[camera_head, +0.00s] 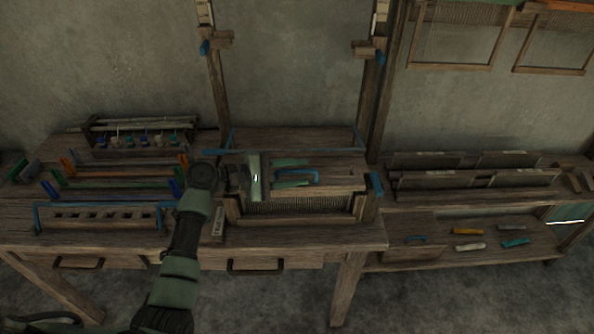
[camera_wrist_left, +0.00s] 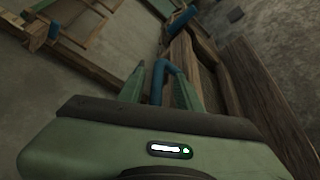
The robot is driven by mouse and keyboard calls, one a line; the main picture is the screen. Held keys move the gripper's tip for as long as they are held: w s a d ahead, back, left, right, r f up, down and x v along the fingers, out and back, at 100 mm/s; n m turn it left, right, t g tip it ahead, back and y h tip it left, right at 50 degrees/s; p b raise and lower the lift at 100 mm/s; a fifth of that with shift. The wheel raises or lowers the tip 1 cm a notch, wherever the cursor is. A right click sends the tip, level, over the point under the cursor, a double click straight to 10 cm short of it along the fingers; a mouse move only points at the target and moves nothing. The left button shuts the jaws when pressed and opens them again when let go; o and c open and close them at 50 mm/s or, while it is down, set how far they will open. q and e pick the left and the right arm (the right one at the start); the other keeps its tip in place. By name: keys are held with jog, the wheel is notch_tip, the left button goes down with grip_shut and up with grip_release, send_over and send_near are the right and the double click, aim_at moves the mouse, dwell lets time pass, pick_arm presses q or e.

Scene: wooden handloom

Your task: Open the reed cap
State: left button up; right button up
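The reed cap (camera_head: 343,178) is a wooden bar across the loom's middle, above the dark slatted reed (camera_head: 300,206). It looks closed down over the reed. A blue U-shaped handle (camera_head: 303,171) sits on it and also shows in the left wrist view (camera_wrist_left: 159,72). My left gripper (camera_head: 310,173) reaches in over the cap, its green fingers apart. One finger is on each side of the blue handle; I see no firm grip. In the left wrist view the fingers (camera_wrist_left: 160,84) flank the handle. My right gripper is in neither view.
Loom posts (camera_head: 217,90) rise at left and right of the cap. A small labelled block (camera_head: 218,222) stands left of the reed. The right shelf (camera_head: 430,245) holds several small tools.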

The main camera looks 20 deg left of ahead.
pick_arm(q)
grip_shut()
dwell(1.4)
